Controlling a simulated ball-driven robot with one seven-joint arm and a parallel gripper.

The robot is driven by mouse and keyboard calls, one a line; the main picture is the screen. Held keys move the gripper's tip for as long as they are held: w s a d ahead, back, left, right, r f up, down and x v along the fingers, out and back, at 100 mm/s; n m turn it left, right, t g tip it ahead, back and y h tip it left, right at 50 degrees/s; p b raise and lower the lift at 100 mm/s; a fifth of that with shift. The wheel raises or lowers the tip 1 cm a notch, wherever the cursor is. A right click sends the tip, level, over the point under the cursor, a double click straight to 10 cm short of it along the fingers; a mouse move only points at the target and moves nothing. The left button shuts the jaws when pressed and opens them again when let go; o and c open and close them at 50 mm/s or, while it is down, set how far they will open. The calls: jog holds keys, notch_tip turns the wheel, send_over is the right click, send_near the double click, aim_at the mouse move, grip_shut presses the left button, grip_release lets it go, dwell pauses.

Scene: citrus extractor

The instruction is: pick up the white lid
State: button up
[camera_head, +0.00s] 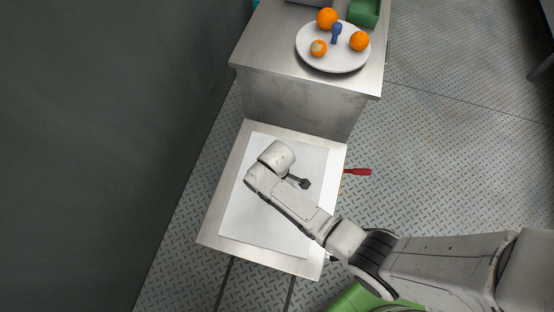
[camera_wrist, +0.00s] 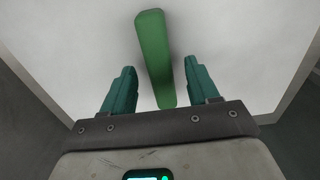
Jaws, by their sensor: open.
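The white lid appears as a flat white rectangular panel (camera_head: 265,225) on the small metal table in the head view. It fills much of the wrist view as a pale flat surface (camera_wrist: 235,40). A green bar (camera_wrist: 154,50), which looks like a handle, stands out against it in the wrist view. My gripper (camera_wrist: 159,66) is open, with one teal finger on each side of the green bar and gaps on both sides. My arm covers part of the panel in the head view, and the bar cannot be made out there.
A metal counter behind the table carries a white plate (camera_head: 313,60) with several oranges and a blue item (camera_head: 336,33). A green container (camera_head: 364,12) stands at its back right. A red-handled item (camera_head: 357,171) sticks out at the table's right edge. A dark wall (camera_head: 100,130) is at left.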

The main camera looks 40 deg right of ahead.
grip_shut()
dwell(0.6)
